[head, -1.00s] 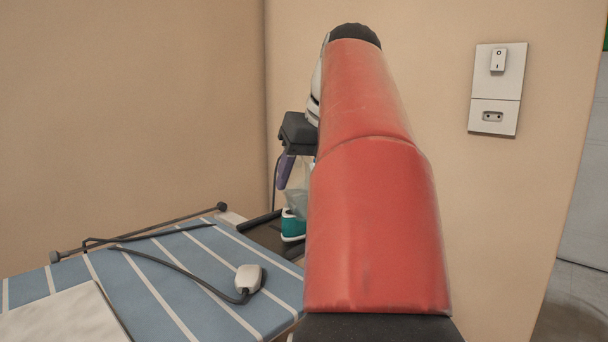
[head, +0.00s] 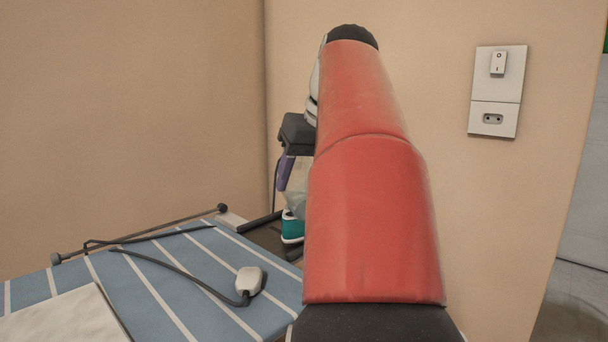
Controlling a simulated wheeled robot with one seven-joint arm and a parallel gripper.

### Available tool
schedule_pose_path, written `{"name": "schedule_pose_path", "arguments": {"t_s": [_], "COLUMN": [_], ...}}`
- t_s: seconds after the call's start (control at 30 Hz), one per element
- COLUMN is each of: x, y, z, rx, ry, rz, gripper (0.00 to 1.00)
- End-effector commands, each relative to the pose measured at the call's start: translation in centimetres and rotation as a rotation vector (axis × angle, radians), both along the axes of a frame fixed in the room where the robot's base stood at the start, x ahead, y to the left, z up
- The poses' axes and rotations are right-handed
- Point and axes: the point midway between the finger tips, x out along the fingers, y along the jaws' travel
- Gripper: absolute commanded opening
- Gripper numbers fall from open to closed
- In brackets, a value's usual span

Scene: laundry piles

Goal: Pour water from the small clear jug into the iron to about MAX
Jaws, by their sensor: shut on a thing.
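My gripper (head: 288,168) is partly hidden behind my red arm. One purple finger shows below its black body, beside a pale translucent piece that looks like the clear jug (head: 297,203). The jug is mostly hidden, so its tilt and water level cannot be told. Just below it is the teal iron (head: 292,228), of which only one end shows left of my arm. The jug's lower part overlaps the iron's top in the picture; whether they touch is unclear. The iron's filling hole and MAX mark are not visible.
A blue striped ironing board (head: 190,275) lies at the lower left, with a pale cloth (head: 65,320) on it. A dark cord ends in a white plug (head: 248,280) on the board. A wall socket plate (head: 494,118) is at the right.

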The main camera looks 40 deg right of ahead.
Motion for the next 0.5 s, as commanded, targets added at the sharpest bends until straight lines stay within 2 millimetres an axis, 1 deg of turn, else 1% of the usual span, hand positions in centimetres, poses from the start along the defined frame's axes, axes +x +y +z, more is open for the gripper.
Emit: {"name": "schedule_pose_path", "arguments": {"t_s": [0.5], "x": [0.13], "y": [-0.05], "z": [0.25], "rx": [0.011], "ry": [0.026], "rz": [0.0], "gripper": [0.32]}}
